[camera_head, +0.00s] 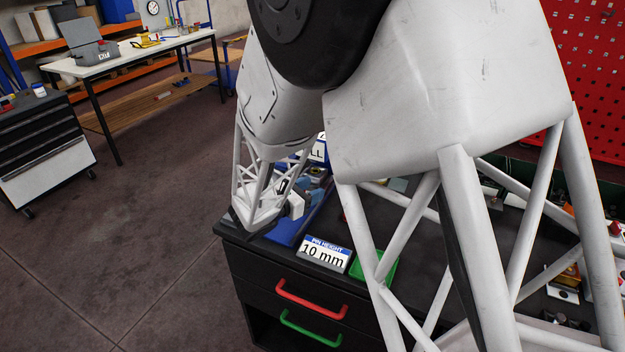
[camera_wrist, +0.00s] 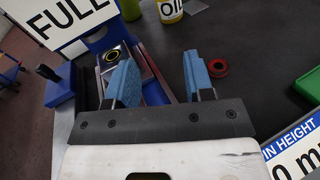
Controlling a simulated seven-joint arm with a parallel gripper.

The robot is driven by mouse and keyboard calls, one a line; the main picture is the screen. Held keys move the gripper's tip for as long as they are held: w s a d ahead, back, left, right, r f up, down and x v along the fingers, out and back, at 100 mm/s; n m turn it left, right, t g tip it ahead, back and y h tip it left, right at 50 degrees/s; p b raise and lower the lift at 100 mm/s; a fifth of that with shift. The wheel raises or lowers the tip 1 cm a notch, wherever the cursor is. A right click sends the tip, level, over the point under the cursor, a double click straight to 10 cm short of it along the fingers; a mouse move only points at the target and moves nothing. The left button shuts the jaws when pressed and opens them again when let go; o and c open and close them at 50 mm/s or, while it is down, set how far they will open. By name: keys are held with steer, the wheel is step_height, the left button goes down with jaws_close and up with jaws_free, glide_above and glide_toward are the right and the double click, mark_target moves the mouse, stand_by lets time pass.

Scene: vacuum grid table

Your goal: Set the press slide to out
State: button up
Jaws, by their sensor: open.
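My gripper (camera_wrist: 158,78) is open, its two blue-padded fingers apart with nothing seen between them. It also shows in the head view (camera_head: 297,203), over the near left corner of the dark bench. A blue fixture with grey rails (camera_wrist: 150,82) runs beneath and beyond the fingers; it looks like the press slide, but its position is unclear. A round black part with a yellow ring (camera_wrist: 112,55) sits in it, just beyond the left finger. A blue block with a black knob (camera_wrist: 60,86) is at its left. In the head view my arm hides much of the blue fixture (camera_head: 291,230).
A FULL sign (camera_wrist: 66,18) stands at the back left. A yellow OIL can (camera_wrist: 170,10) and a red ring (camera_wrist: 218,68) are beyond the fingers. A PIN HEIGHT 10 mm sign (camera_head: 324,253) and a green bin (camera_head: 388,268) lie to the right.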

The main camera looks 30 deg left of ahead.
steer(key=a+f+n, duration=0.1)
steer(key=a, duration=0.1)
steer(key=s+a+f+t+y, duration=0.1)
steer(key=a, duration=0.1)
steer(key=a+f+n+y, duration=0.1)
steer(key=a, duration=0.1)
steer(key=shift+s+a+f+n+t, duration=0.2)
steer(key=shift+s+f+n+t, duration=0.1)
steer(key=shift+s, duration=0.05)
steer(key=shift+w, duration=0.1)
steer(key=shift+x, duration=3.85)
jaws_close()
